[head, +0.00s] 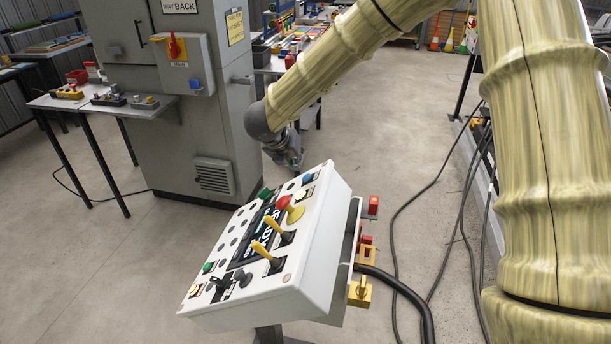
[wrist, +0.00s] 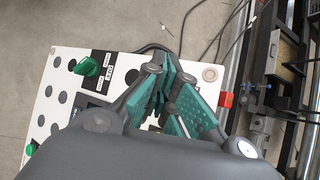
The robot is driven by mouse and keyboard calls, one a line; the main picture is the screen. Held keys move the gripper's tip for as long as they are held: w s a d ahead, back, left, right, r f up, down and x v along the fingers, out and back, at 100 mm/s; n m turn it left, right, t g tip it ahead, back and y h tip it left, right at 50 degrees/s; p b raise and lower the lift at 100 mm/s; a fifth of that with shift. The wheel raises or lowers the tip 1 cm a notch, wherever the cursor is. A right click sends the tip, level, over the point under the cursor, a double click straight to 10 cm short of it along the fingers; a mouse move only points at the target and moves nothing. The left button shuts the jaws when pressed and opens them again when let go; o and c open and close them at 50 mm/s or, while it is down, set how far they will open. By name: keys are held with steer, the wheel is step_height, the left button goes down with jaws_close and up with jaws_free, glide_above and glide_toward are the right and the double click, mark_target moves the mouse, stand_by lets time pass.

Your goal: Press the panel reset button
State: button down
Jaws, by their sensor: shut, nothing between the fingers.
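The white control panel (head: 322,215) stands tilted on a post in the middle of the head view. It carries a blue button (head: 307,178) near its far corner, a red mushroom button on a yellow base (head: 291,209), yellow-handled levers (head: 264,250) and a green button (head: 208,267). I cannot read which one is the reset button. My gripper (head: 292,158) is beyond the panel's far edge, partly hidden by it. In the wrist view my gripper (wrist: 168,72) is shut and empty over the panel (wrist: 62,88), hiding part of its face. A green knob (wrist: 86,66) shows to its left.
A grey cabinet (head: 215,130) with a red switch stands behind left, beside a narrow shelf (head: 100,107) of control boxes. Red and yellow parts (head: 360,292) and a thick black cable (head: 410,305) are at the panel's right side. Floor to the left is clear.

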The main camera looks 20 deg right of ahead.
steer(key=shift+w+a+r+p, duration=0.4)
steer(key=shift+a+r, duration=0.1)
steer(key=shift+r, duration=0.25)
steer(key=shift+w+a+r+p, duration=0.35)
steer(key=shift+a+r, duration=0.15)
steer(key=shift+r, duration=0.2)
